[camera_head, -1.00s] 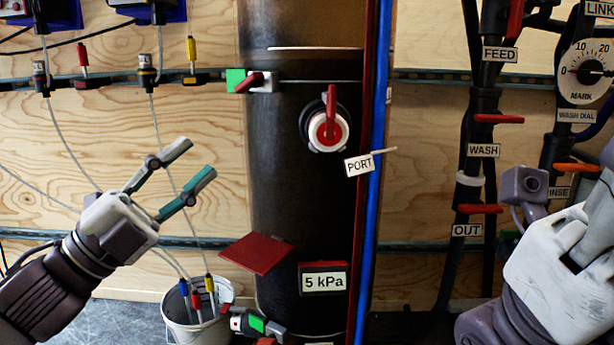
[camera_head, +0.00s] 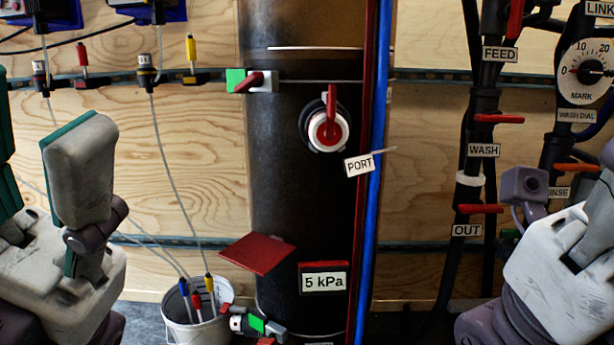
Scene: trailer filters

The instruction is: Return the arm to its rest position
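My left gripper (camera_head: 38,115) is large and near the camera at the left edge. Its two teal-lined fingers point up and stand apart with nothing between them; the left finger is partly cut off by the frame. My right gripper (camera_head: 565,250) is at the lower right, its white body in view. Its fingertips are cut off or hidden, so I cannot tell their state. Neither gripper is seen touching the equipment.
A dark vertical cylinder (camera_head: 280,190) stands in the middle with a red-handled port valve (camera_head: 328,128) and a 5 kPa label (camera_head: 323,282). A white bucket (camera_head: 185,332) holds cable ends below. Black pipes with red handles (camera_head: 480,209) are at right, near my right gripper.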

